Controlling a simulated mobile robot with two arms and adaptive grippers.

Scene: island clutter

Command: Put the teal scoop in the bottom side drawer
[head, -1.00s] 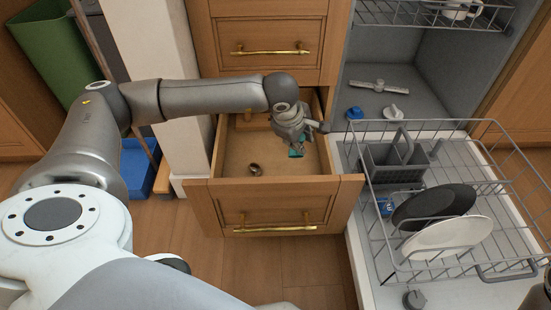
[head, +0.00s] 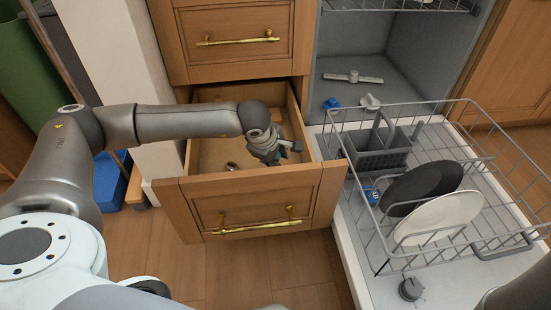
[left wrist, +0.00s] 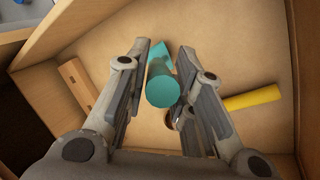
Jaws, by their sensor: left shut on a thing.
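The teal scoop (left wrist: 163,86) is between the fingers of my left gripper (left wrist: 160,90), which is shut on it, in the left wrist view. In the head view my left gripper (head: 272,158) reaches down inside the open bottom drawer (head: 252,200), and the scoop is mostly hidden there. The drawer floor shows beneath the scoop in the left wrist view; I cannot tell whether the scoop touches it. My right gripper does not show; only a dark part of an arm is at the lower right of the head view.
The drawer holds a wooden block (left wrist: 78,84), a yellow stick (left wrist: 252,98) and a small round item (head: 232,166). A closed drawer (head: 240,40) is above. To the right, the dishwasher rack (head: 480,252) is pulled out with a black plate (head: 420,187) and a white plate (head: 438,218).

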